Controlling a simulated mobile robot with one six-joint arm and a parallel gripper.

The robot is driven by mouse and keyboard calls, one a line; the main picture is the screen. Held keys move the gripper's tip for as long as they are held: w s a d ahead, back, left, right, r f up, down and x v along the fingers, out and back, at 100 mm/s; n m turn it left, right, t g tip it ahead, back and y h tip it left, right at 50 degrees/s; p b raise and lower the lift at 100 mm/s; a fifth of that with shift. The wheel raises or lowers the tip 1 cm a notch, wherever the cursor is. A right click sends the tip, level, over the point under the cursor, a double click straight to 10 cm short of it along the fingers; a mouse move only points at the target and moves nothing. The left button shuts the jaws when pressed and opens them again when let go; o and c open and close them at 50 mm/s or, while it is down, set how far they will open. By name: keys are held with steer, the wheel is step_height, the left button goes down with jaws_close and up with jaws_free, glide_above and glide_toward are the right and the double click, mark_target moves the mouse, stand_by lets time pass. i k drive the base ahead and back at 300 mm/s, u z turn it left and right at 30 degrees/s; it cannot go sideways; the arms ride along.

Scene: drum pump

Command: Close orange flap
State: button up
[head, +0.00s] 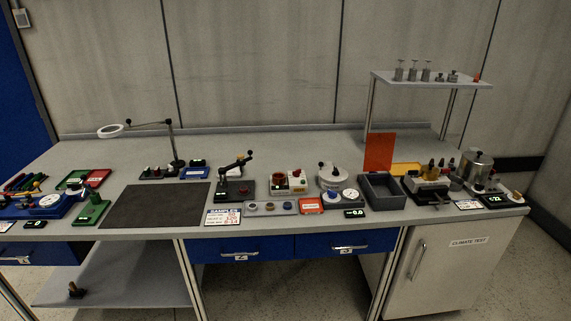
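The orange flap (379,153) is a flat panel that stands upright, so it is open. It rises at the back edge of a dark grey open box (374,202) on the right half of the bench. The inside of the box shows and looks empty. A hinge between flap and box is too small to make out. My gripper is not in view.
A yellow tray (405,169) and a vice-like device (432,190) stand right of the box. A round white-lidded device (332,178) stands to its left. A raised shelf (432,80) overhangs behind. The bench (290,148) is clear at the back middle.

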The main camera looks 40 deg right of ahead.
mark_target(379, 148)
steer(key=u, duration=1.35)
steer(key=k, duration=0.15)
steer(key=z, duration=3.55)
steer(key=k, duration=0.65)
steer(key=u, duration=0.15)
steer(key=i, duration=0.6)
